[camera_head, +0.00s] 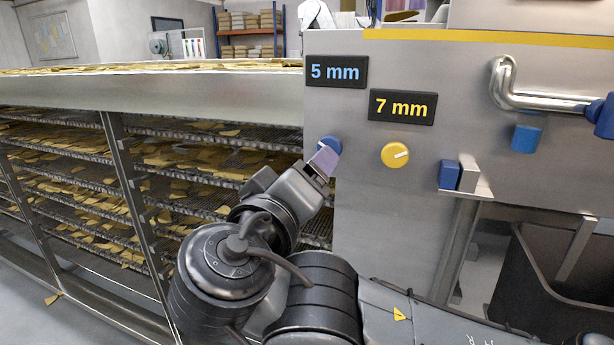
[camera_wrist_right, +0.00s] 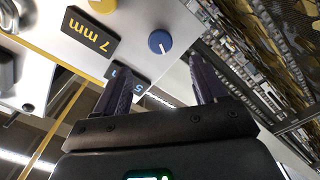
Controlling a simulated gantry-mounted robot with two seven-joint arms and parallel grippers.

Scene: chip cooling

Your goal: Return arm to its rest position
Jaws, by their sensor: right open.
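My right arm comes in from the lower right of the head view and reaches up to the panel. My right gripper (camera_head: 322,162) is close to the blue knob (camera_head: 331,143) below the "5 mm" sign (camera_head: 336,72). In the wrist view the right gripper (camera_wrist_right: 160,86) is open and empty, with its two dark fingers spread. The blue knob (camera_wrist_right: 160,41) shows beyond the fingertips, apart from them. A yellow knob (camera_head: 395,155) sits below the "7 mm" sign (camera_head: 402,107). My left gripper is in neither view.
The steel panel (camera_head: 400,230) carries a blue and grey block pair (camera_head: 458,175) and a bent pipe (camera_head: 540,98) to the right. A conveyor rack (camera_head: 120,140) with chips on several levels stands at left. A dark bin (camera_head: 550,290) stands at the lower right.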

